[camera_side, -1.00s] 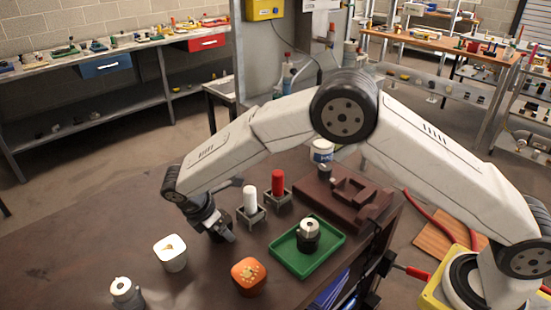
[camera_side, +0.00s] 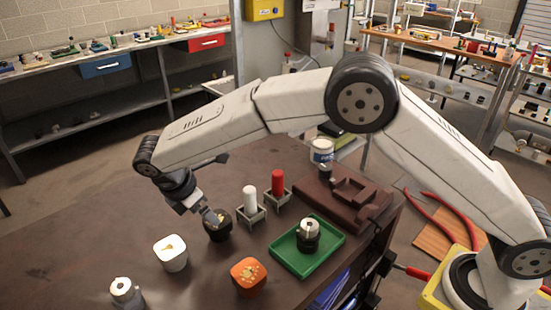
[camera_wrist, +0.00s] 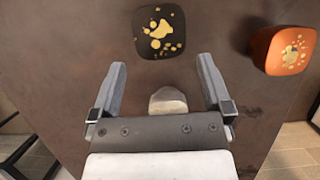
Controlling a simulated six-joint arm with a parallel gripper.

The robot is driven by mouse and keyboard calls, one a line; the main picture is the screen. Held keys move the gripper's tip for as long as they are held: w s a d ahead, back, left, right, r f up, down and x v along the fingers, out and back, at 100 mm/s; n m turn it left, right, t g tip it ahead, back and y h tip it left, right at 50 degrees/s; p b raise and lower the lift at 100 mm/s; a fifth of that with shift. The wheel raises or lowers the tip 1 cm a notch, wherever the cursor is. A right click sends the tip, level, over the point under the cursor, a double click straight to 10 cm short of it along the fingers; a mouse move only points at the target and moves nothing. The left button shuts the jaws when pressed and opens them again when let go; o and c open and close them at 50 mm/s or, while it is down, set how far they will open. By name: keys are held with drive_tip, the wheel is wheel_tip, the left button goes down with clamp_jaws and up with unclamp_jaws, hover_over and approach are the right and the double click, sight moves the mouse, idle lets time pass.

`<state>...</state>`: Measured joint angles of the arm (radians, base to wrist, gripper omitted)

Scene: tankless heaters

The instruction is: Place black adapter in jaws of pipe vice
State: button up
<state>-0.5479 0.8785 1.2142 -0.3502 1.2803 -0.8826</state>
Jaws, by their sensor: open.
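A dark adapter-like piece with a silver top (camera_side: 308,235) stands upright in a green tray (camera_side: 333,246) right of centre. I cannot tell whether it or the black block with gold flecks (camera_side: 217,232) is the black adapter. The black block also shows beyond my fingertips in the wrist view (camera_wrist: 160,33). A brown fixture with raised blocks (camera_side: 345,195), possibly the pipe vice, lies behind the tray.
An orange block (camera_side: 249,277) and a white block (camera_side: 170,254) stand in front. White (camera_side: 250,198) and red (camera_side: 278,182) cylinders stand in holders. The table's left part is clear.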

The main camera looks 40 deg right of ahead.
drive_tip(key=shift+v, duration=2)
drive_tip(key=shift+d, duration=0.1)
drive_tip(key=s+d+f+m+t+y, duration=0.2)
drive_tip(key=s+d+f+m+y, duration=0.1)
drive_tip(key=s+d+m, duration=1.5)
drive_tip(key=s+d+y, duration=0.1)
drive_tip(key=s+d, duration=0.2)
drive_tip(key=d, duration=0.3)
drive_tip(key=shift+d+f+t+y, duration=0.25)
drive_tip(key=shift+t+y, duration=0.05)
drive_tip(key=shift+w+r, duration=0.1)
drive_tip(key=shift+r, duration=0.05)
